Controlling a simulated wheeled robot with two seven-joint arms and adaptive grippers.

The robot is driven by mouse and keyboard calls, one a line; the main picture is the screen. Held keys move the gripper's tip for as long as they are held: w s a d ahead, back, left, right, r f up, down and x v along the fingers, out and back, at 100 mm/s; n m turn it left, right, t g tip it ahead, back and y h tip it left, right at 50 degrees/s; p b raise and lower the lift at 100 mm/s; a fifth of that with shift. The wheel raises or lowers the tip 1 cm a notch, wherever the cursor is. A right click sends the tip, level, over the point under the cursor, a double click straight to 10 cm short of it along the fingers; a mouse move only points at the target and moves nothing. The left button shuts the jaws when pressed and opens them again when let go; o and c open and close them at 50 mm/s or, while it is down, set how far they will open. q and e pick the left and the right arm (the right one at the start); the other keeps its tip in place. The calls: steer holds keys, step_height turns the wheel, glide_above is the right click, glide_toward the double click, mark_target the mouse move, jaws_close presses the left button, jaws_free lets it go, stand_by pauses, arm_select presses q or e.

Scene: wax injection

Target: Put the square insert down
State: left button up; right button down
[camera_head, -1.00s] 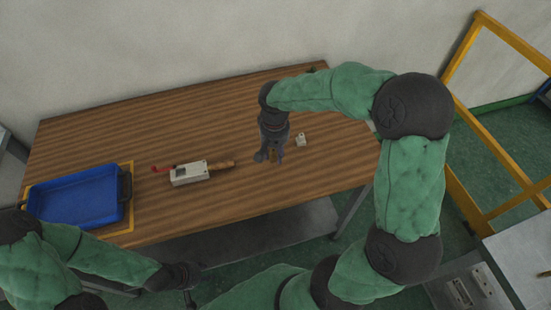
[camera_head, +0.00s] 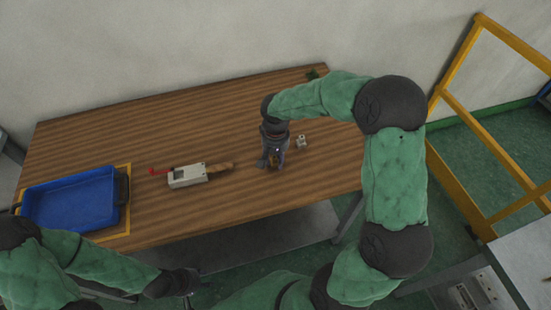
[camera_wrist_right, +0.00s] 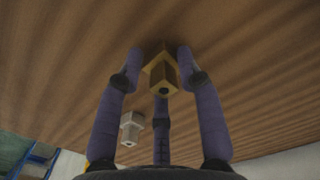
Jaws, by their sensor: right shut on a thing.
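The square insert (camera_wrist_right: 164,78) is a small brass-coloured block with a dark hole in the face toward the camera. It sits between the fingertips of my right gripper (camera_wrist_right: 160,62), which is shut on it in the right wrist view. In the head view my right gripper (camera_head: 273,162) points down close over the wooden table (camera_head: 225,125), and its fingers mostly hide the insert. I cannot tell whether the insert touches the tabletop. My left gripper (camera_head: 190,298) is low at the bottom edge of the head view, off the table's front, and too small and dark to read.
A small pale block (camera_head: 301,141) stands just right of my right gripper. A white boxy tool (camera_head: 187,176) with a brown handle and red tip lies to the left. A blue tray (camera_head: 72,203) sits at the table's left end. The table's back middle is clear.

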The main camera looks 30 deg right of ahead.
mark_target(275, 157)
steer(key=c, duration=0.8)
jaws_free()
steer(key=shift+f, duration=0.1)
step_height(275, 157, up, 12)
steer(key=p, duration=0.3)
steer(key=shift+r+p, duration=0.2)
steer(key=shift+p, duration=0.1)
